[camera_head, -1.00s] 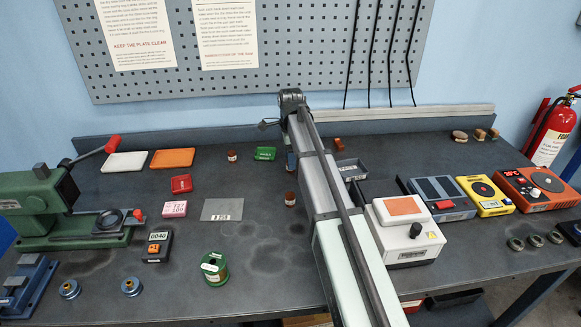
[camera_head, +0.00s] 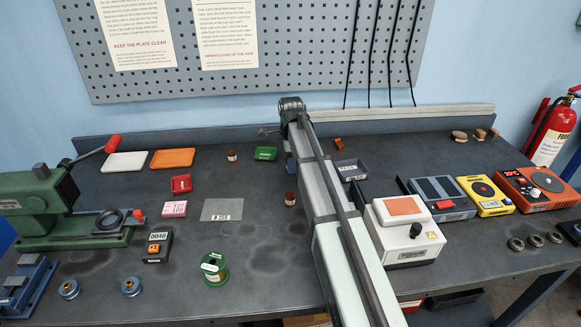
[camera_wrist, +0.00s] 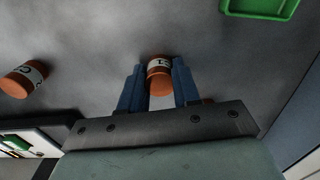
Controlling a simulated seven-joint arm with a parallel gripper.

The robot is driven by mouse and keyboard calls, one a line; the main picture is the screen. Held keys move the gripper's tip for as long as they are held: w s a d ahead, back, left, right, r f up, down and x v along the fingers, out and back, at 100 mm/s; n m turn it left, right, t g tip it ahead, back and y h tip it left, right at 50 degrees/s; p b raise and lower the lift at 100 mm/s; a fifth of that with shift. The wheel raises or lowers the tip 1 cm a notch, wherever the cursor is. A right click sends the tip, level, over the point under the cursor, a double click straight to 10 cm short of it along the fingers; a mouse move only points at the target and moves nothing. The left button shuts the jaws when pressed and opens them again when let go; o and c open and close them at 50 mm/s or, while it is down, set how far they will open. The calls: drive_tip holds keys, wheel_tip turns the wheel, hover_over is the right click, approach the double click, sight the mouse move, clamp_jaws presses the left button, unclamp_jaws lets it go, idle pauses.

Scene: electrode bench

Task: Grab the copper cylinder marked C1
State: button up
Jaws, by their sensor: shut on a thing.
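My gripper (camera_wrist: 158,70) is shut on a copper cylinder (camera_wrist: 159,86) in the wrist view, with one blue finger on each side of it. The cylinder has a white label band whose marking is upside down and only partly legible; it looks like it contains a 1. Another copper cylinder (camera_wrist: 22,80) with a white label lies in view at the left, apart from the fingers. In the head view my gripper (camera_head: 291,163) is mostly behind my arm, and the held cylinder is hidden there.
In the head view, copper cylinders stand left of my arm at the back (camera_head: 232,156) and close beside my arm (camera_head: 290,199). A green tray (camera_head: 265,154) is left of my gripper. A grey bin (camera_head: 351,170) and a white device (camera_head: 405,235) are right of my arm.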

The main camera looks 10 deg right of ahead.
clamp_jaws()
